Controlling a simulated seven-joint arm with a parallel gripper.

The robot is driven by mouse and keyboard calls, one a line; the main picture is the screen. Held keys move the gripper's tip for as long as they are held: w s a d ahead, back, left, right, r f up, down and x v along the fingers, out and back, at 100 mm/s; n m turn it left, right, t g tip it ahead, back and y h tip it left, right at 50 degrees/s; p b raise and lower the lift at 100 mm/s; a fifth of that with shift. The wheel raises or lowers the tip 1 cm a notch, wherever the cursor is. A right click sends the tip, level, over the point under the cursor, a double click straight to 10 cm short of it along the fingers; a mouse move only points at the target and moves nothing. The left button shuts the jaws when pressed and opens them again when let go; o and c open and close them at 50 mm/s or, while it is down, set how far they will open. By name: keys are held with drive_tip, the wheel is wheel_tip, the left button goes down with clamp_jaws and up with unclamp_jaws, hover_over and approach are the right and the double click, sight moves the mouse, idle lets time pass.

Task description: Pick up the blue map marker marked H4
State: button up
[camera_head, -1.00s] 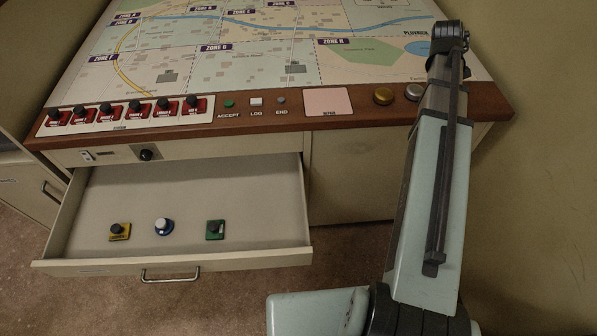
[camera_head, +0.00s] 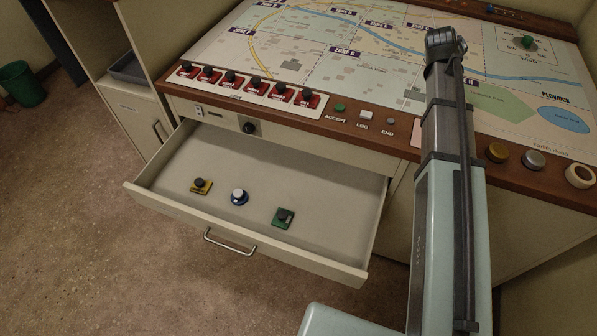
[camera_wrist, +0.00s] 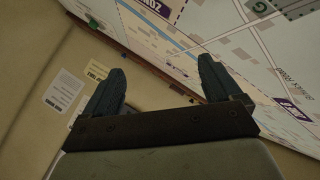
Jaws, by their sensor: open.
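In the head view my arm rises at the right and the gripper itself cannot be made out.
The console's map top (camera_head: 330,65) has a wooden front edge with several red switches (camera_head: 255,86) and buttons above the drawer. A knob (camera_head: 249,128) sits on the panel just above the drawer. Round discs (camera_head: 533,160) lie at the right. Floor before the drawer is clear.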

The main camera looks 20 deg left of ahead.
drive_tip(key=s+a+r+n+t+y, duration=0.1)
drive_tip(key=s+a+y, duration=0.15)
drive_tip(key=a, duration=1.75)
drive_tip(key=s+a+n+y, duration=0.1)
drive_tip(key=s+a+y, duration=0.15)
drive_tip(key=a, duration=1.75)
drive_tip(key=s+a+y, duration=0.1)
drive_tip(key=s+a, duration=0.6)
drive_tip(key=a, duration=0.3)
drive_tip(key=s+a+n+y, duration=0.1)
drive_tip(key=s+a, duration=0.6)
drive_tip(key=a, duration=0.3)
drive_tip(key=s+a+y, duration=0.2)
drive_tip(key=s+a, duration=0.5)
drive_tip(key=a, duration=0.4)
drive_tip(key=s+a+f+g, duration=0.1)
drive_tip(key=s+a, duration=0.2)
drive_tip(key=s, duration=0.3)
drive_tip(key=n+g+h, duration=0.2)
drive_tip(key=g+h, duration=0.4)
drive_tip(key=g, duration=0.4)
approach(238, 192)
drive_tip(key=shift+d+f, duration=0.15)
drive_tip(key=shift+f, duration=5)
drive_tip(key=shift+c, duration=0.2)
drive_tip(key=c, duration=1.1)
